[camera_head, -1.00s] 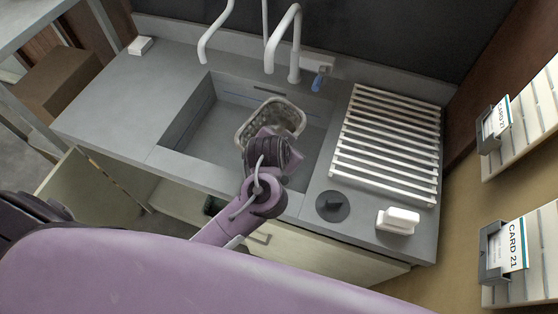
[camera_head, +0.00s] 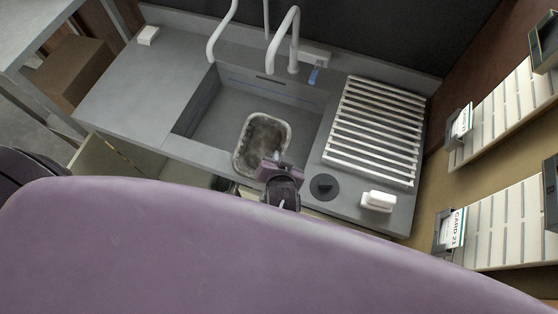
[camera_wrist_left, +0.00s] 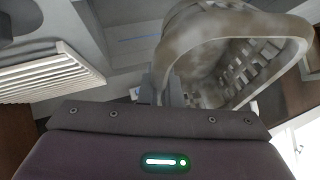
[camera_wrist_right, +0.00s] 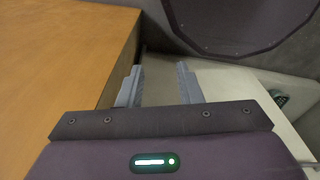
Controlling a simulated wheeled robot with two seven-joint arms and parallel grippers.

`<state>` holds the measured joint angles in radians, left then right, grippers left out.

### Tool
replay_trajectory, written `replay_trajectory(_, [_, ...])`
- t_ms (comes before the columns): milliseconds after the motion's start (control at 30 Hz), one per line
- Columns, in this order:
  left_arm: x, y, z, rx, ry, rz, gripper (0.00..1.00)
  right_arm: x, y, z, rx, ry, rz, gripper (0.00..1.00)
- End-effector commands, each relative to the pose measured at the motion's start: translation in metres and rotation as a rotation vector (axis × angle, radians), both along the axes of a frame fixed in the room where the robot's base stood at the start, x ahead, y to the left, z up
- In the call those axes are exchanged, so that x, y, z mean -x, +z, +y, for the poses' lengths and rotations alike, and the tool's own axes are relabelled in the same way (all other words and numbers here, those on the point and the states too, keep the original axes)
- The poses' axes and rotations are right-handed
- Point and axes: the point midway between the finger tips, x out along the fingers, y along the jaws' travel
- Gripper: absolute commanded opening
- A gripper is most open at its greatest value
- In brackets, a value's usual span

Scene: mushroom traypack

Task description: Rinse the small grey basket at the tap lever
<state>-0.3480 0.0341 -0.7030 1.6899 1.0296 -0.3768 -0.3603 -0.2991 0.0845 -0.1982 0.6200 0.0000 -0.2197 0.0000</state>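The small grey basket (camera_head: 250,152) hangs tilted over the front part of the sink (camera_head: 213,115) in the head view, its rim near the front edge. My left gripper (camera_head: 277,168) is shut on the basket's rim. In the left wrist view the basket (camera_wrist_left: 292,40) fills the upper right, with its slotted wall showing and the left fingers (camera_wrist_left: 158,90) at its rim. The blue tap lever (camera_head: 314,74) is behind the sink, to the right of the white tap (camera_head: 294,45), apart from the basket. My right gripper (camera_wrist_right: 160,84) is open and empty in the right wrist view.
A white slatted rack (camera_head: 376,128) lies right of the sink. A round black piece (camera_head: 324,187) and a white block (camera_head: 378,201) are on the counter in front of it. Card holders (camera_head: 448,230) line the right wall. The left counter (camera_head: 130,95) is mostly clear.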

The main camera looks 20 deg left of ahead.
Motion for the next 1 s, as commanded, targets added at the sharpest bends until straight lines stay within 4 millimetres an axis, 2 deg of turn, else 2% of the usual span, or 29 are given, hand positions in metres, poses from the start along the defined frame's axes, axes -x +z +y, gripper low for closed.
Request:
replay_trajectory(300, [-0.032, -0.009, 0.010, 0.000, -0.001, -0.002, 0.00, 0.002, -0.023, 0.012, -0.014, 0.000, 0.002, 0.32])
replay_trajectory(800, [-0.079, -0.019, 0.025, -0.001, 0.000, -0.001, 0.00, 0.002, -0.059, 0.004, -0.005, 0.000, 0.002, 0.32])
replay_trajectory(1000, [-0.096, -0.020, 0.030, -0.001, 0.000, -0.001, 0.00, 0.002, -0.059, 0.002, -0.002, 0.000, 0.003, 0.32])
